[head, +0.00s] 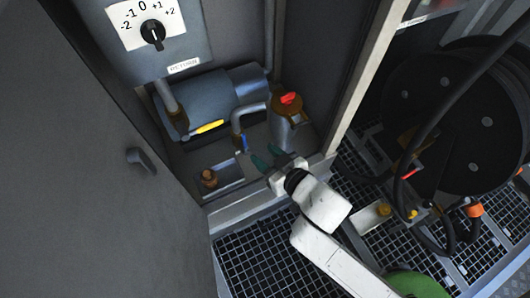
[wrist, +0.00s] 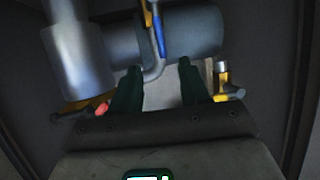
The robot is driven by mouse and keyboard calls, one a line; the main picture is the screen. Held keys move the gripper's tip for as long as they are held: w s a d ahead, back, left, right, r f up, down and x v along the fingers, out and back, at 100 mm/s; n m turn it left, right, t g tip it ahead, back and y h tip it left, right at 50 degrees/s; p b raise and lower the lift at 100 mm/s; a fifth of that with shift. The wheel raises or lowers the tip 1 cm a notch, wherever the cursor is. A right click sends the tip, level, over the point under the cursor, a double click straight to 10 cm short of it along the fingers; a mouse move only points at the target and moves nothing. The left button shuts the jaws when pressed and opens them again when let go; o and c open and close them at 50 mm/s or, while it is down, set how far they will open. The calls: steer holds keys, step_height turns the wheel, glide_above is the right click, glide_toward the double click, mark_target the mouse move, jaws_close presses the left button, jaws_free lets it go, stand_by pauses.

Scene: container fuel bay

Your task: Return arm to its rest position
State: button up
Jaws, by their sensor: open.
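My white arm reaches from the lower right up to the cabinet opening in the head view. My gripper (head: 262,162) is at its end, just inside the opening, with dark green fingers apart and nothing seen between them. In the wrist view, my gripper (wrist: 158,82) shows two dark fingers spread, with a pipe and a blue valve handle (wrist: 157,32) beyond them. In the head view the blue handle (head: 244,142) is just left of the fingers. I cannot tell whether the fingers touch anything.
A dial (head: 153,33) is above, and a brass fitting (head: 208,178) lower left. The cabinet frame (head: 362,75) and a hose reel (head: 455,115) are to the right, above grating (head: 262,262).

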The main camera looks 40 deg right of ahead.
stand_by(0.4)
steer(key=s+d+f+m+g+h, duration=0.1)
steer(key=s+d+f+g, duration=0.3)
steer(key=s+d+g, duration=0.1)
steer(key=s+a+n+g+y, duration=0.1)
steer(key=s+g+y, duration=0.1)
steer(key=s+g, duration=0.8)
step_height(320, 180, up, 21)
steer(key=s+t+p, duration=0.1)
steer(key=t+p, duration=0.1)
steer(key=p, duration=2)
steer(key=shift+s, duration=0.35)
